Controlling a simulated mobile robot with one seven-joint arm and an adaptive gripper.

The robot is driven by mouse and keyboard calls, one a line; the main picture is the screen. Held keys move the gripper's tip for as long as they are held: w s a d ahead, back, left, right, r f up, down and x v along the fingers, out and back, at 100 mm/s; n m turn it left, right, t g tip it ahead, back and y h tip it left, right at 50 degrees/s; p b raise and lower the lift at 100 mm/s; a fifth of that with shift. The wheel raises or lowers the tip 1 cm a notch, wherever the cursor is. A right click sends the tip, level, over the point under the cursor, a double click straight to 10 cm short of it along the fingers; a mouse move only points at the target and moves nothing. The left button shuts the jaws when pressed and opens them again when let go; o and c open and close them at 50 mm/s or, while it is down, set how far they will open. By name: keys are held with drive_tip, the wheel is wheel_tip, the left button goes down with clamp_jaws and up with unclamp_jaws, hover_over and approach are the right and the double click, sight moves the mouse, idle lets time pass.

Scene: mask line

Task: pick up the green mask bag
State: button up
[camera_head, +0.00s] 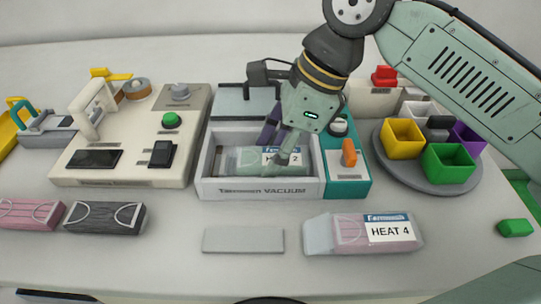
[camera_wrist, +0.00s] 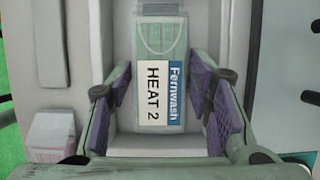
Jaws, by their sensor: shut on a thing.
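The green mask bag (camera_head: 240,160) lies in the white tray of the vacuum machine (camera_head: 262,190). It is clear, holds a green mask, and has a label that reads "HEAT 2" in the wrist view (camera_wrist: 158,82). My gripper (camera_head: 279,150) reaches down into the tray and is shut on the bag, with one finger on each side of it. The purple finger pads flank the bag in the wrist view (camera_wrist: 166,98). The fingers hide part of the bag in the head view.
A pink mask bag labelled "HEAT 4" (camera_head: 365,233) lies in front, beside a flat grey plate (camera_head: 243,240). A heat sealer (camera_head: 130,145) stands left. A round tray (camera_head: 430,180) with coloured cups stands right. Pink (camera_head: 30,214) and dark (camera_head: 104,217) masks lie front left.

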sight(260, 160)
drive_tip(key=shift+c, duration=0.8)
drive_tip(key=shift+r, duration=0.15)
drive_tip(key=shift+r, duration=0.25)
drive_tip(key=r, duration=0.2)
drive_tip(key=shift+s+a+r, duration=0.1)
drive_tip(key=shift+s+r, duration=0.25)
drive_tip(key=shift+r, duration=0.05)
drive_tip(key=s+a, duration=0.1)
drive_tip(key=s, duration=0.3)
drive_tip(key=s+a+r, duration=0.1)
drive_tip(key=s+a, duration=0.1)
drive_tip(key=s, duration=0.3)
drive_tip(key=s+a+b, duration=0.1)
drive_tip(key=s+a, duration=0.1)
drive_tip(key=s, duration=0.2)
drive_tip(key=shift+s+r, duration=0.2)
drive_tip(key=shift+s, duration=0.15)
drive_tip(key=r+p, duration=0.5)
drive_tip(key=shift+s+a, duration=0.1)
drive_tip(key=shift+s, duration=0.2)
drive_tip(key=shift+a, duration=0.1)
